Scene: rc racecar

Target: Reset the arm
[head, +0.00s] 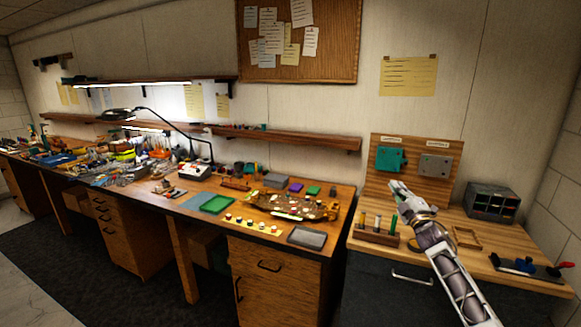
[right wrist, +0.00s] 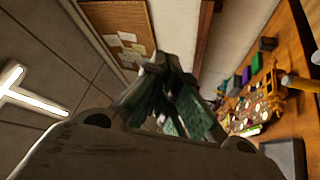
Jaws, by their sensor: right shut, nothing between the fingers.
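My right gripper (head: 398,188) is raised over the small workbench at the right, in front of its wooden back panel. Its fingers are shut with nothing between them. In the right wrist view the dark green fingers (right wrist: 160,75) meet near the picture's middle. My right arm comes in from the bottom right of the head view and hides part of the small bench. My left gripper is not in view.
The back panel (head: 415,148) carries a teal part (head: 391,159) and a grey plate (head: 434,166). A wooden rack (head: 376,237), an organizer (head: 491,203) and a shallow wooden tray (head: 466,237) stand on the small bench. A long cluttered bench (head: 310,259) runs left.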

